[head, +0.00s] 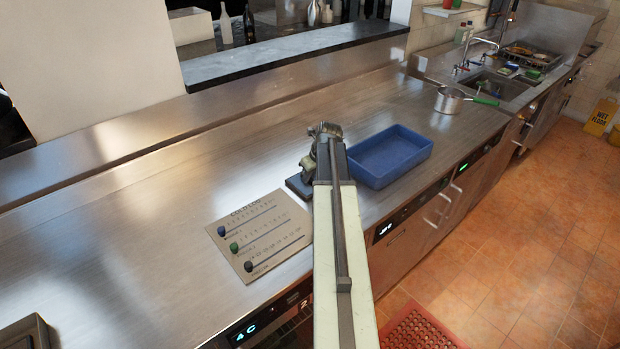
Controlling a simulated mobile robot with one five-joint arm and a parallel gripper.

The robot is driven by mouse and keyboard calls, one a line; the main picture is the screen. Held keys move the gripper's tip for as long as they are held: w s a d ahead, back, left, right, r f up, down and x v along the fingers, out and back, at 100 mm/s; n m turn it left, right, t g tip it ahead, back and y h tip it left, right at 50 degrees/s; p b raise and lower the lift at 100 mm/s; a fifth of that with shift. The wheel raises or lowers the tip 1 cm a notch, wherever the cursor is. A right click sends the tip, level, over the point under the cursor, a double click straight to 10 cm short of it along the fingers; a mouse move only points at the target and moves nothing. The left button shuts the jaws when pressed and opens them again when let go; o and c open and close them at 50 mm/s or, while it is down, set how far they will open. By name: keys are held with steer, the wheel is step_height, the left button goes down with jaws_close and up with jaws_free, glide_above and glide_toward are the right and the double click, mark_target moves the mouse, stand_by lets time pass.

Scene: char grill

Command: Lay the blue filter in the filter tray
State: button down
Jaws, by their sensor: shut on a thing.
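The blue filter (298,187) shows as a dark blue, flat edge sticking out to the left of my arm, above or on the steel counter; my arm hides most of it. My gripper (308,172) is shut on it, its fingertips mostly hidden by my own arm. The filter tray (424,153) is a blue, shallow, open-topped rectangular tray on the counter, just right of my arm. Its visible inside looks empty. My gripper and the filter are left of the tray.
A cardboard sheet (285,219) with several coloured knobs lies left of my arm. A steel pot (449,101) with a green handle stands behind the tray, near the sink (497,86). The counter's left side is mostly clear. A red mat (420,328) lies on the floor.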

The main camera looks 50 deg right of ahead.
steer(key=shift+f, duration=0.2)
steer(key=c, duration=1.4)
jaws_free()
steer(key=shift+c, duration=0.2)
steer(key=shift+r, duration=0.1)
steer(key=shift+s+r+p, duration=0.15)
steer(key=shift+r+p, duration=0.35)
steer(key=shift+r, duration=0.05)
steer(key=p+v, duration=1)
steer(key=v, duration=0.1)
steer(key=shift+s, duration=0.2)
